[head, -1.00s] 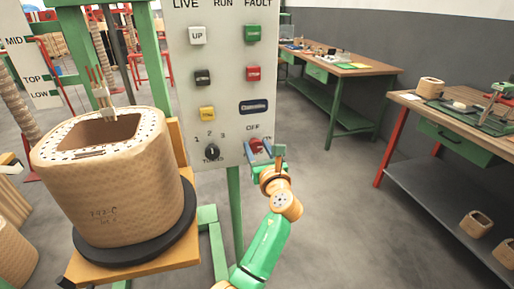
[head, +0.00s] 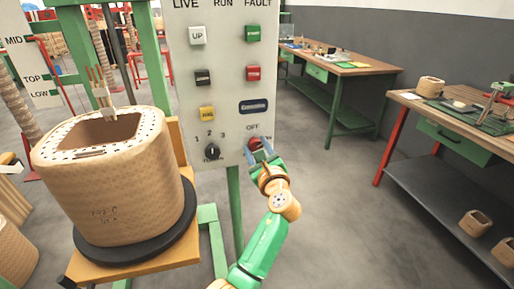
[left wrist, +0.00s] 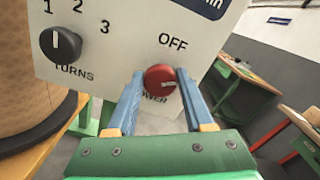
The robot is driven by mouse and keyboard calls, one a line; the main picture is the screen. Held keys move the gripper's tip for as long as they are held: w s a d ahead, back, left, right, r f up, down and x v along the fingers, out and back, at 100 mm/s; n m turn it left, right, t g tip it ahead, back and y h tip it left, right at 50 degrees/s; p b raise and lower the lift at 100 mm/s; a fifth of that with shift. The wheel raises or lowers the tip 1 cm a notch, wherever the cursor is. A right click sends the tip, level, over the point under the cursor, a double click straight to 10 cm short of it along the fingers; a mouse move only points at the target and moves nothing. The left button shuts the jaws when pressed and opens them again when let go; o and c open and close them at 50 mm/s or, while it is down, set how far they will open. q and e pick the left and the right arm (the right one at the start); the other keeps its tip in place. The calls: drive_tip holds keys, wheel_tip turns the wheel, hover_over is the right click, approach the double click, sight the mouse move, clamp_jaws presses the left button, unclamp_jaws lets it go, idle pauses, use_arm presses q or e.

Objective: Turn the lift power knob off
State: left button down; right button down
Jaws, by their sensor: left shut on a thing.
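The red power knob (head: 254,144) is at the lower right of the grey control panel (head: 228,100), below the word OFF. It also shows in the left wrist view (left wrist: 160,79), with a small pale mark toward its right side. My left gripper (head: 260,150) has its two blue fingers on either side of the knob and is shut on it. The fingers also show in the left wrist view (left wrist: 160,90); the POWER label below the knob is partly covered. My right gripper is not in view.
The black turns knob (head: 212,151) is just left of the power knob. Panel buttons sit above. A large tan coil (head: 115,205) stands on a black disc to the left. Workbenches (head: 340,65) stand at the right, with open floor between.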

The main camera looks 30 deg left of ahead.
use_arm(q)
drive_tip(key=n, duration=0.2)
drive_tip(key=shift+f+n+b, duration=0.15)
drive_tip(key=shift+n+b, duration=0.15)
drive_tip(key=shift+n, duration=0.1)
drive_tip(key=n+b, duration=0.1)
drive_tip(key=n, duration=0.2)
drive_tip(key=shift+s+f+n, duration=0.1)
drive_tip(key=shift+n, duration=0.2)
drive_tip(key=n+b, duration=0.1)
drive_tip(key=n, duration=0.2)
drive_tip(key=shift+b, duration=0.35)
drive_tip(key=shift+a+n+b, duration=0.1)
drive_tip(key=shift+n+b, duration=0.55)
drive_tip(key=shift+n, duration=0.85)
drive_tip(key=shift+c, duration=1.6)
unclamp_jaws()
